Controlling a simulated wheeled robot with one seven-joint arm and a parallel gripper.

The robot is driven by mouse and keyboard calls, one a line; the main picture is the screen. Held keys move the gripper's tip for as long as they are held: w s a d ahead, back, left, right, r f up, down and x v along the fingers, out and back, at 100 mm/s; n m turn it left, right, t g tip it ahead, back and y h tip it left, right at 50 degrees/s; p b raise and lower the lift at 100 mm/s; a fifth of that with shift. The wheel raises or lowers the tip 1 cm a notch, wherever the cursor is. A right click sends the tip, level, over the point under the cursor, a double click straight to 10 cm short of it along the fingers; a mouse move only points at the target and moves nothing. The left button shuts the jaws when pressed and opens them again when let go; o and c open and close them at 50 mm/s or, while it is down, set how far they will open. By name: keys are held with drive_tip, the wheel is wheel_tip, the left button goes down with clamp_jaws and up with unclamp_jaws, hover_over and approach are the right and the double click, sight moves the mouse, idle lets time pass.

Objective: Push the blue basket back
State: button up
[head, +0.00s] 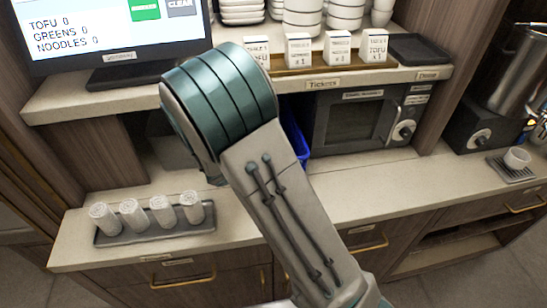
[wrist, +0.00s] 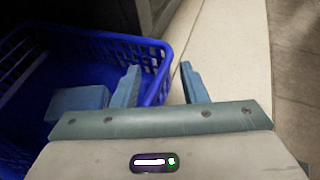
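The blue basket (wrist: 95,42) fills the left of the wrist view. It is a plastic basket with slotted walls, and its near part is hidden by my gripper. In the head view only a strip of the basket (head: 297,137) shows beside the microwave, the rest hidden behind my arm. My gripper (wrist: 160,70) is open, its two blue-grey fingers apart. In the wrist view the left finger overlaps the basket's inside and the right finger lies outside its right wall. Whether either touches the wall I cannot tell. The head view hides the fingers.
A microwave (head: 352,122) stands right of the basket, under a shelf (head: 440,78) with ticket cards. A tray (head: 155,233) of rolled white towels lies on the front counter at left. The counter (head: 400,190) is clear to the right. A screen (head: 105,30) stands above left.

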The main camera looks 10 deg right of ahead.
drive_tip(key=shift+x, duration=0.75)
drive_tip(key=shift+c, duration=0.2)
clamp_jaws()
